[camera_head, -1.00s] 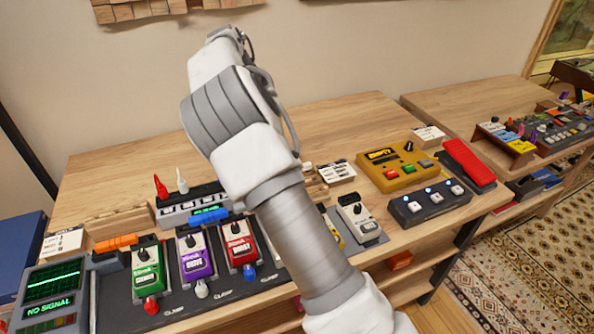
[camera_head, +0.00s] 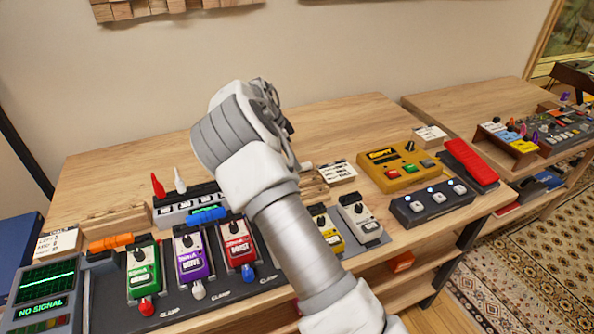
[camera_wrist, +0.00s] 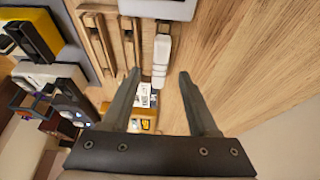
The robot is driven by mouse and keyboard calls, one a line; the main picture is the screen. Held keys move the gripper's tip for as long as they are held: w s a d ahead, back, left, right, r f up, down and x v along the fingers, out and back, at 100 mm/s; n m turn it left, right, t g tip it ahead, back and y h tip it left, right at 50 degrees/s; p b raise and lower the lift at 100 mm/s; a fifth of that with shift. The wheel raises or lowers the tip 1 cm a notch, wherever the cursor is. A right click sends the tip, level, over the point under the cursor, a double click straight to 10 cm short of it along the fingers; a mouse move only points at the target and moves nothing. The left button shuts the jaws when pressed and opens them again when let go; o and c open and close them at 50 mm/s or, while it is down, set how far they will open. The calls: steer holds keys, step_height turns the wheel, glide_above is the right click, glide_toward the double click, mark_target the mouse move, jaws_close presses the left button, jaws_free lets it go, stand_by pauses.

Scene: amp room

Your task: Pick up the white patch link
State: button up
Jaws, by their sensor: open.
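The white patch link (camera_wrist: 161,62) looks like a segmented white bar in the wrist view, lying on the wooden bench top beside wooden slotted strips. A small white piece (camera_head: 306,167) just right of my arm in the head view seems to be its end; my arm hides the rest. My gripper (camera_wrist: 157,74) is open and empty. Its two dark fingers point toward the link, with the link between their tips in the picture. I cannot tell how far above the bench they are. In the head view my wrist hides the fingers.
An orange link (camera_head: 112,242) and a blue link (camera_head: 208,216) lie near the green (camera_head: 142,268), purple (camera_head: 190,255) and red pedals (camera_head: 236,246). A yellow box (camera_head: 397,168) and a footswitch unit (camera_head: 432,203) stand at right. The rear bench top (camera_head: 120,165) is clear.

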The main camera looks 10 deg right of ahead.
steer(key=x, duration=0.3)
jaws_close()
steer(key=shift+r, duration=0.1)
